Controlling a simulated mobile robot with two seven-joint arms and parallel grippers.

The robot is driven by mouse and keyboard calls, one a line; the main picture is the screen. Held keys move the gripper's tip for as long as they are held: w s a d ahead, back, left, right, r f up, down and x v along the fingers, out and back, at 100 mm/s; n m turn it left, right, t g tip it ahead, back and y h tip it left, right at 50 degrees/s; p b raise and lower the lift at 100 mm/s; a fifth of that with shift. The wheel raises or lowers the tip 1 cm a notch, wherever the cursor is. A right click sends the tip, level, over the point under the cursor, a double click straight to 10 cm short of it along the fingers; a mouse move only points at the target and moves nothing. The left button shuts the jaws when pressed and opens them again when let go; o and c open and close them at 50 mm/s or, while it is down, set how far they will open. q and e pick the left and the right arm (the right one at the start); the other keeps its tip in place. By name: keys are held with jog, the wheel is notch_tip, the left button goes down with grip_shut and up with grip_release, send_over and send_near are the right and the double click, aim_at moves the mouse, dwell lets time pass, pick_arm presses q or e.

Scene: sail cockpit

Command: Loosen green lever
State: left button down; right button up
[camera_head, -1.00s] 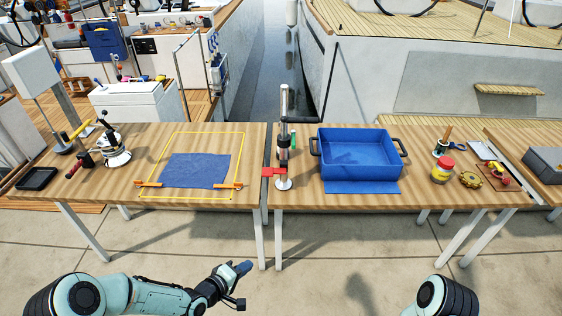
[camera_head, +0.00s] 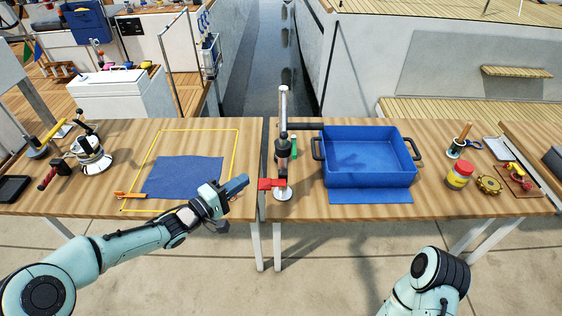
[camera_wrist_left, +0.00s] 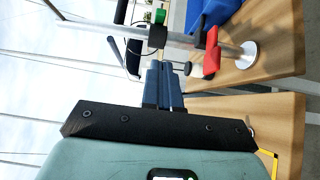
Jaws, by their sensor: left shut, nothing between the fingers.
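The green lever (camera_head: 294,148) is on a metal post (camera_head: 284,105) that stands on a round white base at the left end of the right table. It also shows as a small green piece (camera_wrist_left: 160,16) on the pole in the left wrist view. A red lever (camera_head: 270,184) sticks out lower on the post and shows in the wrist view (camera_wrist_left: 211,53). My left gripper (camera_head: 238,185) is shut and empty, to the left of the red lever and below the green one in the head view. My right gripper is out of view; only part of my right arm shows.
A blue tub (camera_head: 340,175) with black handles stands right of the post. A blue cloth (camera_head: 185,176) lies inside a yellow outline on the left table. A narrow gap separates the two tables.

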pick_arm(q)
send_near(294, 147)
jog(key=shift+w+a+f, duration=0.1)
jog(key=shift+w+f, duration=0.65)
jog(key=shift+w, duration=0.3)
jog(key=shift+d+f, duration=0.1)
jog(key=shift+d, duration=1.1)
jog(key=shift+s+d, duration=0.1)
jog(key=shift+d, duration=0.55)
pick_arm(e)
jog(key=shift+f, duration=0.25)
pick_arm(q)
jog(key=shift+d+b, duration=0.15)
jog(key=shift+b, duration=0.2)
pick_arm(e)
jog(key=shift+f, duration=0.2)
